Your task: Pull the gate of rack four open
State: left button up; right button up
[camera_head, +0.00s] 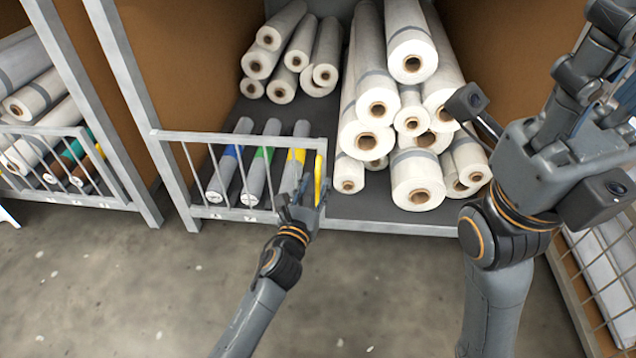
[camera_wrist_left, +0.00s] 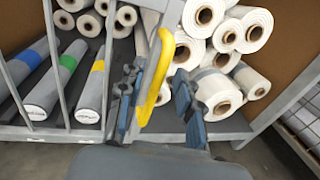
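The grey barred gate (camera_head: 232,137) stands across the left part of the front of the middle rack bay. Its upright yellow handle (camera_head: 320,176) is at the gate's right end. It also shows as a yellow loop in the left wrist view (camera_wrist_left: 153,80). My left gripper (camera_head: 305,194) is at the handle. In the left wrist view my left gripper (camera_wrist_left: 157,100) has its fingers apart, with the handle between them and gaps showing beside it. My right gripper (camera_head: 600,80) is raised at the right, cut by the picture edge. I cannot read the rack number.
Several grey rolls with coloured bands (camera_head: 262,160) lie behind the gate. White rolls (camera_head: 418,178) are stacked at the right of the bay, without bars before them. Another barred gate (camera_head: 75,170) is at the left. The concrete floor (camera_head: 130,290) in front is clear.

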pick_arm(q)
jog(key=shift+b+x, duration=0.3)
jog(key=shift+x, duration=1)
grip_shut()
